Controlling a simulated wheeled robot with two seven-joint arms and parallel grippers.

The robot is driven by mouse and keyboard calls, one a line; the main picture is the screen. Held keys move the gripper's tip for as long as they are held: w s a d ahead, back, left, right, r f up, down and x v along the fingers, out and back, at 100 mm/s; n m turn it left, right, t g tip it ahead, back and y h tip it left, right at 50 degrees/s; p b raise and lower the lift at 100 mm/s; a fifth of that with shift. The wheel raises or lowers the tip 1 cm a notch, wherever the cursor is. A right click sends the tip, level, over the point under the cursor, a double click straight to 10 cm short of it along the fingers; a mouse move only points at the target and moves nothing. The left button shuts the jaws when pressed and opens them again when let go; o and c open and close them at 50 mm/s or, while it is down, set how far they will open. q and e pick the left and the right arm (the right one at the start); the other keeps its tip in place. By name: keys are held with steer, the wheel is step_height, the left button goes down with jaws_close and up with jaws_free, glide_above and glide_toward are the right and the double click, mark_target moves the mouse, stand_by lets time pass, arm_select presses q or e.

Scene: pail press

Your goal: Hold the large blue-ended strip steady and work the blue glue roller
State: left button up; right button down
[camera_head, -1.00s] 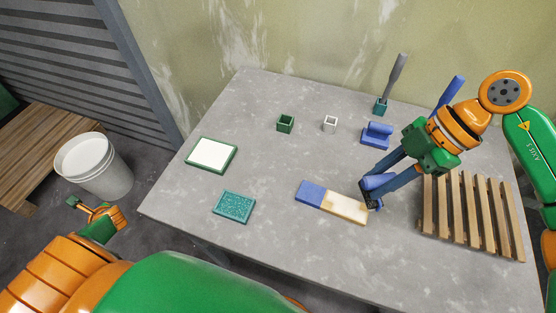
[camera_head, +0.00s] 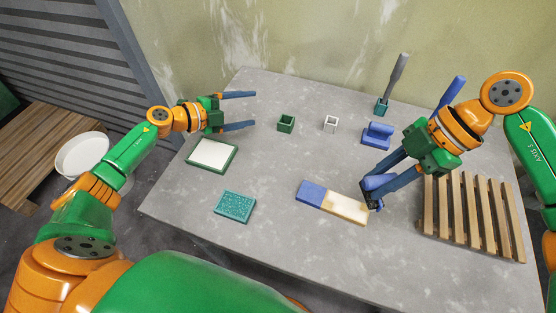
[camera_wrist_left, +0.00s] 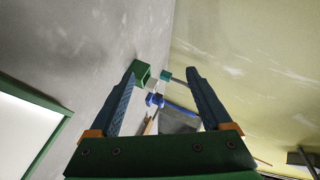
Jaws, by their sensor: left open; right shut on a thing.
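The large strip (camera_head: 345,207) lies flat on the table near its front middle, with a blue left end (camera_head: 311,193) and a pale, tan-blotched right part. My right gripper (camera_head: 372,195) is shut on the blue glue roller (camera_head: 378,182) at the strip's right end. The fingers partly hide the roller, and I cannot tell if it touches the strip. My left gripper (camera_head: 254,110) is open and empty above the table's back left, left of a small green box (camera_head: 286,123) and well away from the strip. Its open fingers show in the left wrist view (camera_wrist_left: 162,100).
A white green-framed tray (camera_head: 212,155) and a teal tray (camera_head: 235,206) lie left of the strip. A small white box (camera_head: 330,123), a blue stand (camera_head: 377,135) and a teal cup (camera_head: 381,106) with a grey-handled tool are behind. A slatted wooden rack (camera_head: 470,215) fills the right.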

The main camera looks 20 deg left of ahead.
mark_target(306, 190)
arm_select(q)
steer(key=s+d+g+h, duration=0.1)
steer(key=s+d+g, duration=0.1)
steer(key=d, duration=0.1)
steer(key=s+d+g+h, duration=0.1)
steer(key=s+d+g, duration=0.1)
steer(key=d, duration=0.2)
steer(key=s+d+g+h, duration=0.1)
steer(key=s+d+g, duration=0.1)
steer(key=d+g, duration=0.1)
steer(key=shift+d+r, duration=0.4)
steer(key=shift+d, duration=0.25)
steer(key=s+g, duration=0.1)
steer(key=s, duration=0.1)
steer(key=s+d+n+g+y, duration=0.1)
steer(key=s+g, duration=0.1)
steer(key=s+d+g, duration=0.1)
steer(key=s, duration=0.1)
steer(key=shift+d+f+n+g+y, duration=0.25)
steer(key=shift+n+g+y, duration=0.15)
steer(key=shift+s+f, duration=0.15)
steer(key=shift+s, duration=0.15)
steer(key=x, duration=0.7)
steer(key=shift+s+d+f, duration=0.15)
steer(key=shift+f, duration=0.1)
jaws_close()
steer(key=shift+f, duration=0.1)
steer(key=shift+o, duration=0.7)
jaws_free()
